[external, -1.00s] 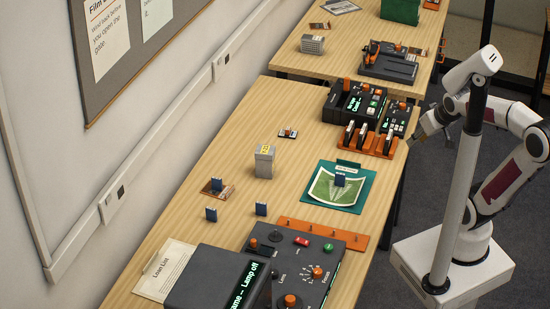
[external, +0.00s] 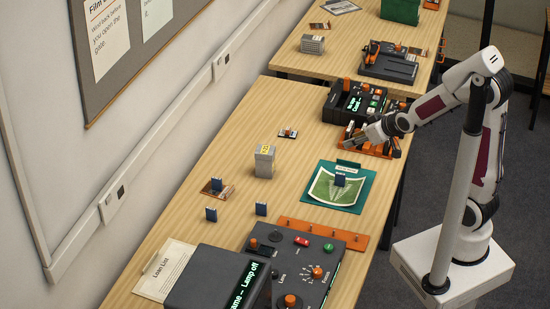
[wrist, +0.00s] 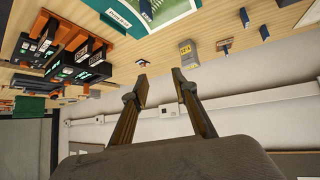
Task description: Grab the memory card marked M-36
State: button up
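Several small blue cards stand upright on the near table in the external view: one at the left (external: 211,214), one right of it (external: 261,209), one on a brown base (external: 216,184), and one on a green photo (external: 340,180). No marking is legible on any, so I cannot tell which is M-36. My gripper (external: 354,138) is over the orange rack near the table's right side, apart from the blue cards. In the wrist view my gripper (wrist: 160,80) has its fingers spread with nothing between them.
A grey box with a yellow label (external: 264,162) stands mid-table. A black device with a lit screen (external: 355,103) is just behind my gripper, beside the orange rack (external: 382,152). A dark control panel (external: 300,262) fills the near end. Wood between box and rack is mostly clear.

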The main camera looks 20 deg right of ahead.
jog(key=w+a+f+n+y, duration=0.25)
jog(key=a+f, duration=0.55)
jog(key=a, duration=0.4)
jog(key=n+y, duration=0.2)
jog(key=y, duration=0.2)
send_near(266, 205)
jog(key=shift+w+a+f+t, duration=0.1)
jog(key=shift+w+f+t, duration=0.2)
jog(key=shift+w+f, duration=0.2)
jog(key=shift+s+a+f, duration=0.25)
jog(key=shift+a, duration=0.1)
jog(key=shift+x, duration=1.35)
jog(key=shift+w, duration=0.1)
jog(key=shift+x, duration=2.5)
jog(key=shift+w+r, duration=0.1)
